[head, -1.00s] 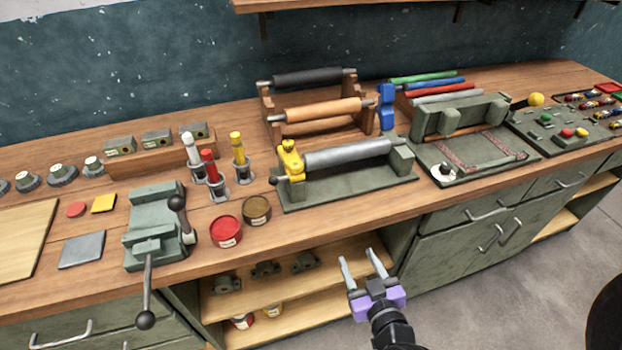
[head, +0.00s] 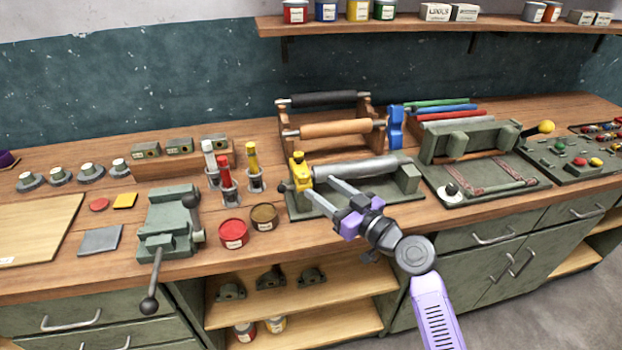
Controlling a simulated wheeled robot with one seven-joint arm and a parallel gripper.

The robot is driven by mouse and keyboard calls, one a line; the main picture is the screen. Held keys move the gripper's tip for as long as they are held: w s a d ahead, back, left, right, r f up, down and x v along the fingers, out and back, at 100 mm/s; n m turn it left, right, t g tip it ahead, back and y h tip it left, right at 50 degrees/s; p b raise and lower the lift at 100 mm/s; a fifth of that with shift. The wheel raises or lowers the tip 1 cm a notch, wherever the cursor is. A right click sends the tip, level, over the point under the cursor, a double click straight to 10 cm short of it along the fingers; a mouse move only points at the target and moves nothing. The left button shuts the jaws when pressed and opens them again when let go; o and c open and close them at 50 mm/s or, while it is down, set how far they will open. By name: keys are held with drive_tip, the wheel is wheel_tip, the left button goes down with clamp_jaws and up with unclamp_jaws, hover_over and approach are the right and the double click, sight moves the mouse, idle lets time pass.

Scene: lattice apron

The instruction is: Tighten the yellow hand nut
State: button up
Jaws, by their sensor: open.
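The yellow hand nut (head: 297,157) shows in the head view on top of a yellow bracket (head: 301,176). The bracket stands at the left end of a grey roller (head: 355,170) on a green base plate (head: 408,207). My gripper (head: 320,183) is open, with nothing visible between its fingers. It points up and to the left, with its fingertips just right of the bracket and lower in the picture than the nut. I cannot tell whether a finger touches the bracket. My gripper and arm hide part of the roller's front and the base plate.
A rack with black and tan rollers (head: 334,128) stands behind. Red (head: 233,233) and brown (head: 264,217) tins, tubes in holders (head: 226,172) and a vise (head: 165,223) stand to the left. A shelf (head: 440,28) hangs above.

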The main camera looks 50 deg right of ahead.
sight(308, 178)
drive_tip(key=w, duration=0.2)
drive_tip(key=w+p, duration=0.1)
drive_tip(key=w, duration=0.2)
drive_tip(key=shift+w+d, duration=0.3)
drive_tip(key=shift+w, duration=0.1)
drive_tip(key=shift+c, duration=0.2)
drive_tip(key=shift+p, duration=0.3)
clamp_jaws()
